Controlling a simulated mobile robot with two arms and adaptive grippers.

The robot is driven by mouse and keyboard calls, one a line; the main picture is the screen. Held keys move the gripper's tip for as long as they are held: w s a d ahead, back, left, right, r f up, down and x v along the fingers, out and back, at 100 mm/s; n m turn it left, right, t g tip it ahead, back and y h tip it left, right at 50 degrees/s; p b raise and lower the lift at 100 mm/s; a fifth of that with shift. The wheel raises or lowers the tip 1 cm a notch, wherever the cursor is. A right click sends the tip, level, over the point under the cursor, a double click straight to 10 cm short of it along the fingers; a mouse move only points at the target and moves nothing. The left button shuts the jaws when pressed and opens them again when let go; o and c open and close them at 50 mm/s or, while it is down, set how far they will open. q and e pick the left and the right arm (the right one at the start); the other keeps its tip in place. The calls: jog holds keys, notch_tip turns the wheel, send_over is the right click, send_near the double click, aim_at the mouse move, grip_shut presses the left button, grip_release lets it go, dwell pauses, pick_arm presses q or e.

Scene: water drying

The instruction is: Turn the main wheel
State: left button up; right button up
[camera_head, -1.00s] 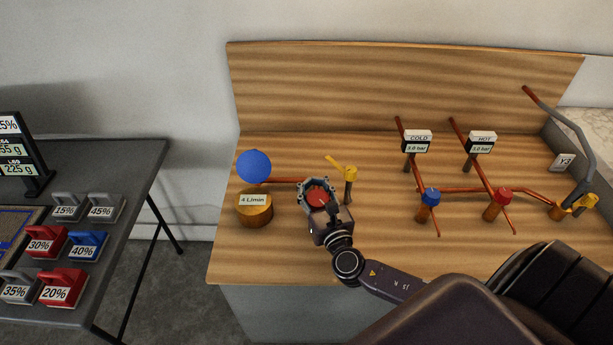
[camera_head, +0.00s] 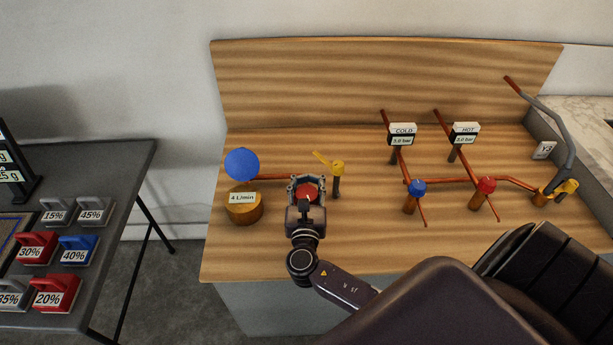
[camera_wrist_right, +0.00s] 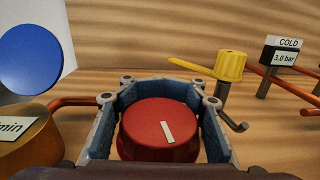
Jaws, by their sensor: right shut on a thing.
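The main wheel is most likely the red round knob (camera_head: 309,190) with a white mark, on the wooden bench by the copper pipe. In the right wrist view the red knob (camera_wrist_right: 160,128) fills the space between the fingers, its white mark slightly tilted. My right gripper (camera_head: 307,184) is shut around the knob, a finger on each side; the fingers also show in the right wrist view (camera_wrist_right: 160,100). The knob's near lower side is hidden by the gripper. My left gripper is not in view.
A yellow-handled valve (camera_head: 337,167) stands just right of the knob. Blue (camera_head: 417,187) and red (camera_head: 486,185) taps stand further right. A dark table (camera_head: 110,165) holds labelled weights.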

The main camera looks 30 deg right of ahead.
jog(key=shift+s+a+f, duration=0.1)
jog(key=shift+s+f, duration=0.05)
jog(key=shift+f, duration=0.2)
jog(key=o, duration=1.3)
jog(key=shift+r, duration=0.25)
jog(key=v, duration=1.2)
jog(key=shift+f, duration=0.1)
